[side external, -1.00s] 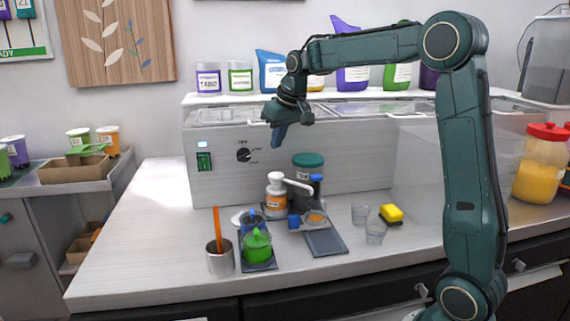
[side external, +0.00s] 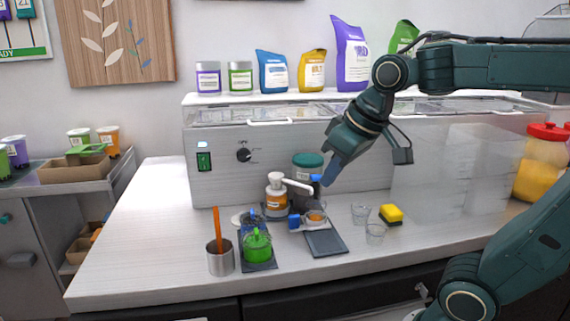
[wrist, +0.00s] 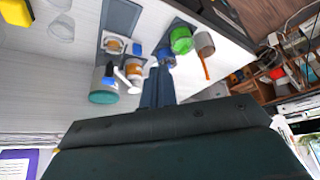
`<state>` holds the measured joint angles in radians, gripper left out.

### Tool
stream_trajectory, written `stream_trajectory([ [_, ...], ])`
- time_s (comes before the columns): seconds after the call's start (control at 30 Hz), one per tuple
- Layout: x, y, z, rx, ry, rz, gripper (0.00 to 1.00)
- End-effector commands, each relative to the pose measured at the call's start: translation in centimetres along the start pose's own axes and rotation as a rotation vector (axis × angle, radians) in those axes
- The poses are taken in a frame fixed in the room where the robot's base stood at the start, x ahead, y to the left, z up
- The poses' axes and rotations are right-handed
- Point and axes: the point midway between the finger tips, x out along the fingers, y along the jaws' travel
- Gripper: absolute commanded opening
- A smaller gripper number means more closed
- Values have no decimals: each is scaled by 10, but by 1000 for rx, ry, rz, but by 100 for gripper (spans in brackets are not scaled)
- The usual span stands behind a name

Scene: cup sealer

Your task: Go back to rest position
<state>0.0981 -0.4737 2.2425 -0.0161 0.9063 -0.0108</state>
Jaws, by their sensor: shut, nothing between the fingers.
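My gripper (side external: 331,168) is shut and empty. In the side external view it hangs above the counter, in front of the grey machine body, with its blue fingers pointing down and left. In the wrist view the closed fingers (wrist: 158,88) show at the centre, seen against the white counter.
Bags and jars line the shelf (side external: 272,72) above. The counter's left side is clear.

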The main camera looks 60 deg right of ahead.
Motion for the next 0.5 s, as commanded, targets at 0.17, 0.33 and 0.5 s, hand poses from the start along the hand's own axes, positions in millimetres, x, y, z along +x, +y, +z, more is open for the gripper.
stream_trajectory([
  [0.17, -3, -10, 46, -33, 15, -18, 0],
  [0.33, -1, -15, 77, -54, 22, -29, 0],
  [0.5, 1, -17, 92, -62, 26, -35, 0],
])
